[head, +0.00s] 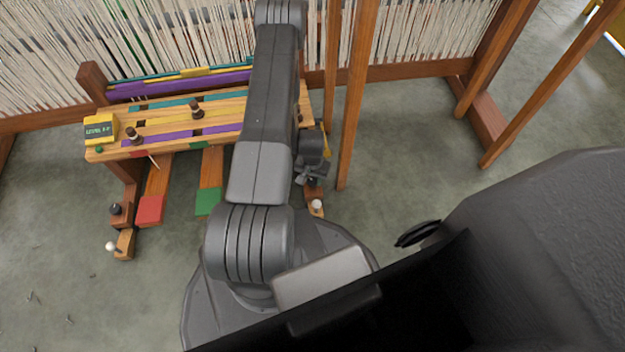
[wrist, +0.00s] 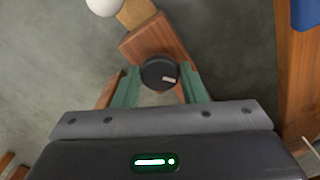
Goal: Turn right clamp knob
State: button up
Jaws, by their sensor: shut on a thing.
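The right clamp knob (wrist: 160,72) is a round black knob with a small pale mark, on a reddish-brown wooden block (wrist: 158,40) in the wrist view. The two green fingers of my gripper (wrist: 160,84) stand on either side of it, shut on it. In the head view my gripper (head: 311,178) reaches down at the right end of the loom's bench, and it and the arm hide most of the right clamp. A white ball (head: 317,204) on a wooden lever shows just in front; the ball also shows in the wrist view (wrist: 102,6).
The left clamp has a black knob (head: 115,209) and a white ball (head: 110,246). The bench (head: 97,153) carries dark pegs and a yellow label box (head: 101,129). A wooden post (head: 357,100) stands close right of my gripper.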

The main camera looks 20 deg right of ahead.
aim_at(313, 180)
jog(key=m+b, duration=0.1)
jog(key=m, duration=0.3)
jog(key=shift+w+m, duration=0.1)
jog(key=shift+m, duration=0.2)
jog(key=shift+m+b, duration=0.6)
jog(key=shift+m, duration=0.9)
jog(key=o, duration=1)
notch_tip(313, 180, up, 14)
jog(key=p, duration=0.5)
jog(key=shift+f, duration=0.1)
